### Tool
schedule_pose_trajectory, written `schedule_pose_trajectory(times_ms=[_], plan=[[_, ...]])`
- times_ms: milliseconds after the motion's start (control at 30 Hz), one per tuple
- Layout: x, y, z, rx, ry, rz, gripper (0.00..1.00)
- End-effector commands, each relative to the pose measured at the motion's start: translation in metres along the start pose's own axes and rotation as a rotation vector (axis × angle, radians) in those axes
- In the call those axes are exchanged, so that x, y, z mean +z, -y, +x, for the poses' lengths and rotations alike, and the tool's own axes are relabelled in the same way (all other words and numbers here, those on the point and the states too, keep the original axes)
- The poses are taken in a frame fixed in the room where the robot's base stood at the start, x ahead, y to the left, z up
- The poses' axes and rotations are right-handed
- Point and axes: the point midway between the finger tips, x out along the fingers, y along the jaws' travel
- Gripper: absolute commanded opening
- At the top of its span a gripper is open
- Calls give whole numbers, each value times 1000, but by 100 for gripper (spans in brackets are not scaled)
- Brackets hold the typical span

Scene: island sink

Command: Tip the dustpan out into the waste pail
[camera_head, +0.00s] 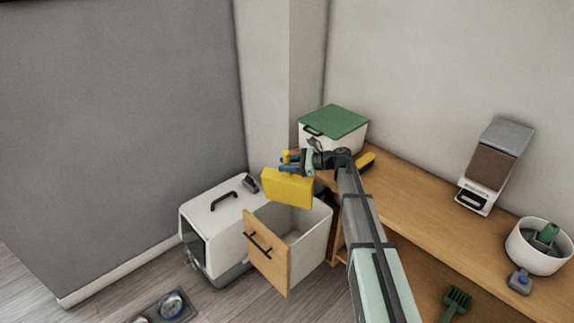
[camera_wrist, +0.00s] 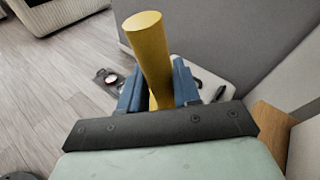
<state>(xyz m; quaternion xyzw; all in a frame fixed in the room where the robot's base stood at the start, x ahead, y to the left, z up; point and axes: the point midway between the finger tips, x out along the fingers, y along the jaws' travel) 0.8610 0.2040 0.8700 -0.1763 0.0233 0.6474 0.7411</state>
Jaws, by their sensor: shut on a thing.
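The yellow dustpan (camera_head: 287,188) hangs in the air in the head view, its broad pan tilted down over the waste pail (camera_head: 313,229). The pail is a pale open bin behind a wooden front with a black handle. My gripper (camera_head: 291,164) is shut on the dustpan's handle, above the pan. In the wrist view the yellow handle (camera_wrist: 150,55) stands between my blue fingers (camera_wrist: 158,90). The pan itself is hidden there. I cannot see whether anything is left in the pan or lies in the pail.
A white pet carrier (camera_head: 215,225) stands left of the pail. A green-lidded box (camera_head: 333,128), a food dispenser (camera_head: 494,165) and a white round tub (camera_head: 538,246) stand on the wooden counter (camera_head: 420,215). A tray with bowls (camera_head: 168,305) lies on the floor.

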Motion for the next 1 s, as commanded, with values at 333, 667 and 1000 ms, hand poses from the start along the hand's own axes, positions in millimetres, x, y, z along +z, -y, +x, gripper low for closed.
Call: schedule_pose_trajectory(times_ms=[333, 667, 1000], plan=[[0, 0, 0, 0, 1, 0, 5], [-7, 0, -9, -43, -29, -125, 5], [-60, -82, -50, -171, -130, -457, 5]])
